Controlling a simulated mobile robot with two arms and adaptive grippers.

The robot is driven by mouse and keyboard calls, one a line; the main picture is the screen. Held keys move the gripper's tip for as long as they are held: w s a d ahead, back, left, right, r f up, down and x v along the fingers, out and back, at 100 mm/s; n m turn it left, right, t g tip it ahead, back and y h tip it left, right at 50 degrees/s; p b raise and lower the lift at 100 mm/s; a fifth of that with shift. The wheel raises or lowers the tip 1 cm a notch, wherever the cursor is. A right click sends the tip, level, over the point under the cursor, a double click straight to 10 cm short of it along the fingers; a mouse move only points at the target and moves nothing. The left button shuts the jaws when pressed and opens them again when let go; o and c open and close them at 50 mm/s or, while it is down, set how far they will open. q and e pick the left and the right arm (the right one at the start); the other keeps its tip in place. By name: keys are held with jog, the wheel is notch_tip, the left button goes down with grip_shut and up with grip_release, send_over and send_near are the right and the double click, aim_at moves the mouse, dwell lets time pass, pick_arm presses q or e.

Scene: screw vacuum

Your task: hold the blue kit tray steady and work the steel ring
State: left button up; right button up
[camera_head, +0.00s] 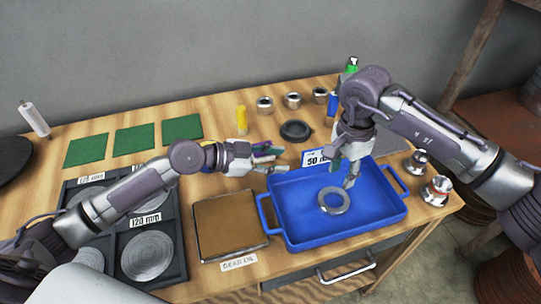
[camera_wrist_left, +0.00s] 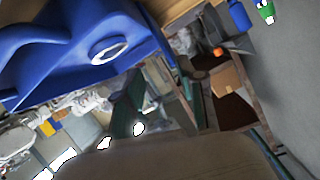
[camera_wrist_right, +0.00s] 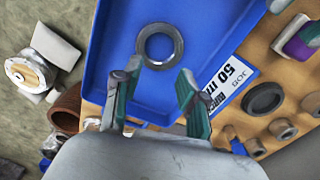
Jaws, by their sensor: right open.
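The blue kit tray (camera_head: 290,225) sits on the wooden bench near its front edge, with a handle at each side. The steel ring (camera_head: 333,200) lies flat on the tray floor; it also shows in the right wrist view (camera_wrist_right: 160,46). My right gripper (camera_head: 345,172) is open and empty above the tray, just behind the ring; its fingers (camera_wrist_right: 153,98) point toward the ring without touching it. My left gripper (camera_head: 270,160) hovers by the tray's back left corner. In the left wrist view its fingers (camera_wrist_left: 157,105) look apart, with nothing between them.
A brown gear pad (camera_head: 225,225) and a dark tray of round discs (camera_head: 180,225) lie left of the blue tray. A "50" job card (camera_head: 316,157), a black ring (camera_head: 296,130) and several metal rings stand behind it. Two metal parts (camera_head: 436,190) sit to its right.

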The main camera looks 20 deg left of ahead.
pick_arm(q)
jog(key=shift+w+a+n, duration=0.15)
jog(key=shift+a+n, duration=0.4)
jog(key=shift+n, duration=0.65)
send_over(315, 175)
jog(key=shift+n, duration=0.3)
jog(key=f, duration=0.5)
jog(key=shift+w+f, duration=0.1)
jog(key=shift+w, duration=0.2)
grip_shut()
